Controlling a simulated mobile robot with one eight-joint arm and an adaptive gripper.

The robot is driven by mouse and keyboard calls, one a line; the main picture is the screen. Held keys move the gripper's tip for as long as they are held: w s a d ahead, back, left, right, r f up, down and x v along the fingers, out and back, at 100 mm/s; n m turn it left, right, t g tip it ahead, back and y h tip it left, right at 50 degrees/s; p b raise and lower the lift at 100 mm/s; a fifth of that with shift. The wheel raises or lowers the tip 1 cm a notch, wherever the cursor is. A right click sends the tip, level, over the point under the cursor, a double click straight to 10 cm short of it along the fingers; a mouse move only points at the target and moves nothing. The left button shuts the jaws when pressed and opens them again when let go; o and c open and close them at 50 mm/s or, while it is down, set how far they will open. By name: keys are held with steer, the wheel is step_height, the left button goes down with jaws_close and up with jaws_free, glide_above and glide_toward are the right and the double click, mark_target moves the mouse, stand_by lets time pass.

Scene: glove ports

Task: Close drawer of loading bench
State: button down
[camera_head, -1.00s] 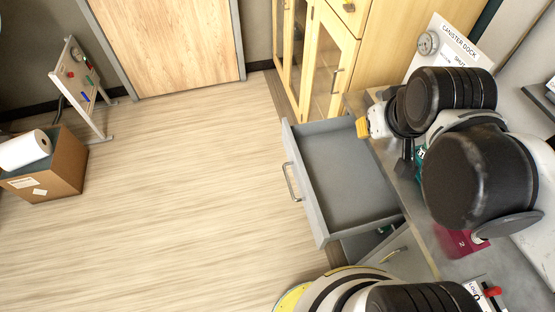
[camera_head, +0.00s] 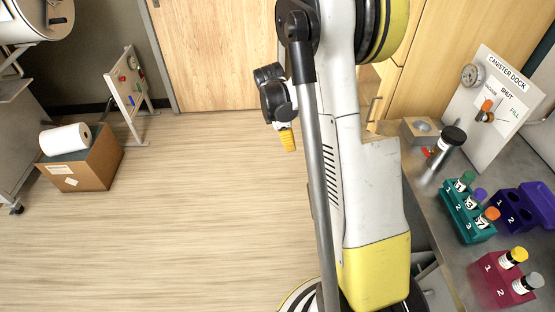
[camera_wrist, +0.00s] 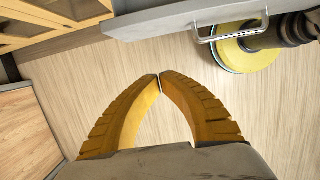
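The grey drawer front (camera_wrist: 175,18) with its silver bar handle (camera_wrist: 232,30) crosses the top of the wrist view. It appears to stand out from the furniture beside it; how far is hidden. In the head view my upright arm hides most of the drawer and the front of the loading bench (camera_head: 425,185). My gripper (camera_head: 288,141) hangs left of my arm, over open floor. The fingertips are apart from the drawer front and handle.
On the bench stand a canister dock panel (camera_head: 503,105), a dark-capped canister (camera_head: 446,147), a teal rack (camera_head: 467,213), a purple rack (camera_head: 527,207) and a crimson rack (camera_head: 500,281). A wooden cabinet (camera_head: 435,50) is behind. Floor at left is clear up to a cardboard box (camera_head: 85,163).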

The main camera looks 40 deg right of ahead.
steer(key=s+d+f+b, duration=0.3)
steer(key=d+f+b, duration=0.2)
steer(key=f, duration=0.5)
steer(key=shift+s+d, duration=0.2)
steer(key=shift+d, duration=0.1)
